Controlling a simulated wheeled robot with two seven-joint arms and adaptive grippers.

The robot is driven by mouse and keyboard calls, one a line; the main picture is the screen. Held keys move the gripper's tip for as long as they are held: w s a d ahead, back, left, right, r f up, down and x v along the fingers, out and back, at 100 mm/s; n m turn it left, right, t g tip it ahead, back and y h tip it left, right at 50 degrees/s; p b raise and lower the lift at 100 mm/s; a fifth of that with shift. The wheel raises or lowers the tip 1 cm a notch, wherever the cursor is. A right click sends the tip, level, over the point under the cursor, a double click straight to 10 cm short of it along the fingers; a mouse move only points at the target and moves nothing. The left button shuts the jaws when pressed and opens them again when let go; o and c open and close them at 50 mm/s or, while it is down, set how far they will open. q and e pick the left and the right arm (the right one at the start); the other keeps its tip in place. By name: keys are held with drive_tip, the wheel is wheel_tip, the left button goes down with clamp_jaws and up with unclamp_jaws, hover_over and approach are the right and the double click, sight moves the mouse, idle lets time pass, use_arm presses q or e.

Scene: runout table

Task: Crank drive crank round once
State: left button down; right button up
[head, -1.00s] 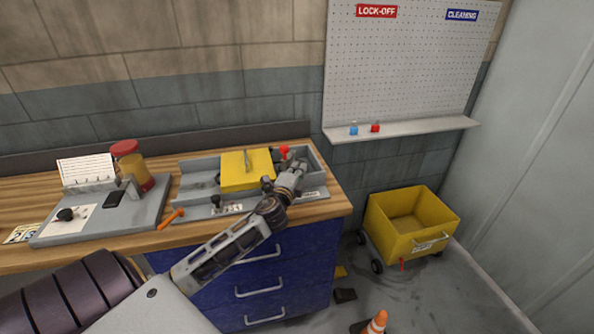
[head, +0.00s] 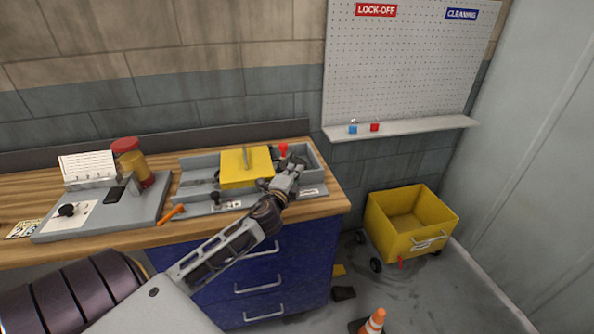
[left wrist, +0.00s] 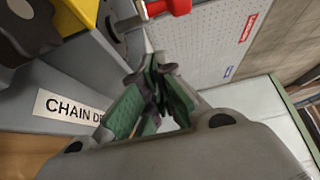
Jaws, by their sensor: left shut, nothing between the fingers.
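The grey chain drive unit (head: 314,168) with a yellow cover (head: 238,178) stands at the right end of the bench. A red handle (head: 283,149) shows at its back right; I take it as part of the crank. In the left wrist view a red grip (left wrist: 172,6) on a metal stem shows at the top edge, just beyond my fingertips. My left gripper (head: 291,167) is over the unit's right end, its fingers together and empty. In the wrist view the gripper (left wrist: 152,88) appears apart from the red grip. My right gripper is out of view.
A small dark knob (head: 215,197) and an orange-handled tool (head: 171,214) are left of my arm. A grey panel (head: 105,222) with a jar (head: 133,160) stands further left. A yellow cart (head: 413,219) and a cone (head: 374,321) are on the floor.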

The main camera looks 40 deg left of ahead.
use_arm(q)
drive_tip(key=shift+s+a+f, duration=0.15)
drive_tip(key=shift+s+a, duration=0.1)
drive_tip(key=shift+s, duration=0.4)
drive_tip(key=shift+s+a+b, duration=0.2)
drive_tip(key=shift+s+a, duration=0.05)
drive_tip(key=shift+s, duration=1.2)
drive_tip(key=shift+s+a+b, duration=0.15)
drive_tip(key=shift+s+a, duration=0.05)
drive_tip(key=shift+s, duration=1.25)
